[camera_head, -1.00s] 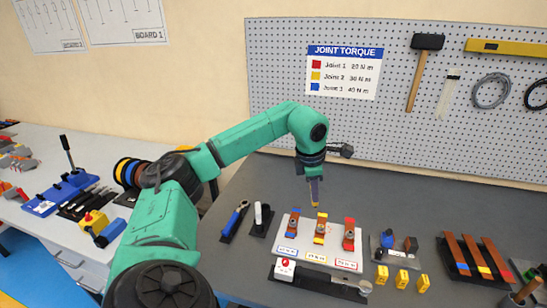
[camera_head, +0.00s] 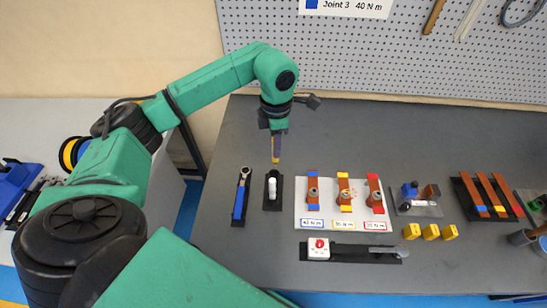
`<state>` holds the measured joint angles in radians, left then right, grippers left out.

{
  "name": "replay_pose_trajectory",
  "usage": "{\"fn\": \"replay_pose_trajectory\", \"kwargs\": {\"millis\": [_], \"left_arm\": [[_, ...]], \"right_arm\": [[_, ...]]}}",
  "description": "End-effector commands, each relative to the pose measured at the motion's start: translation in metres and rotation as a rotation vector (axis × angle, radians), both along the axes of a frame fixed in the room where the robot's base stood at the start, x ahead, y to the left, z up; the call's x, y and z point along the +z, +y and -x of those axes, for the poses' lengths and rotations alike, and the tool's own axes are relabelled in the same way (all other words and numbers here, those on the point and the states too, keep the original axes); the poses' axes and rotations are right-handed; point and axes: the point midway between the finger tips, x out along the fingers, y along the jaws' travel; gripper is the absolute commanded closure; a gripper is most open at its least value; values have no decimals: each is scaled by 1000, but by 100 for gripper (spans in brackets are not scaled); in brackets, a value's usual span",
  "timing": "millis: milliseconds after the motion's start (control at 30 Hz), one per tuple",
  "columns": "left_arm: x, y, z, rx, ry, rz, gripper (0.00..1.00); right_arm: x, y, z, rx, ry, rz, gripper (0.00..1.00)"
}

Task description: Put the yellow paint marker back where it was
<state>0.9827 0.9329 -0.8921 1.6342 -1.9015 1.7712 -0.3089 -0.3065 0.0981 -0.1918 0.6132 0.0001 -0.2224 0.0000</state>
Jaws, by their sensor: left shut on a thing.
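My left gripper (camera_head: 277,135) points down, shut, above the back left part of the dark bench. A slim thing with a yellow end (camera_head: 276,159) sticks down from its jaws, upright; this looks like the yellow paint marker, mostly hidden by the fingers. Its tip is behind a black holder (camera_head: 272,203) with a white item in it, and seems clear of the bench. My right gripper is not in view.
A white board (camera_head: 328,222) carries three busbars with coloured ends. The back of the bench is clear.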

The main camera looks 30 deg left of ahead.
Motion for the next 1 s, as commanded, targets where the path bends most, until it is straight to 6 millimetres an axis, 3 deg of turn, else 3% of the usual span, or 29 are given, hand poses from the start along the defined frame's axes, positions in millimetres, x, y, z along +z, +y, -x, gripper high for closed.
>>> {"fn": "replay_pose_trajectory", "kwargs": {"millis": [33,200,400,1000], "left_arm": [[-10,0,1,0,6,-1,100],[-40,0,0,0,2,1,100],[-76,0,0,0,2,1,100],[-92,0,0,0,-1,0,100]], "right_arm": [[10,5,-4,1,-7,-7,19],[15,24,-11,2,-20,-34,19],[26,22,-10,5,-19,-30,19],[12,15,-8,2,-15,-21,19]]}}
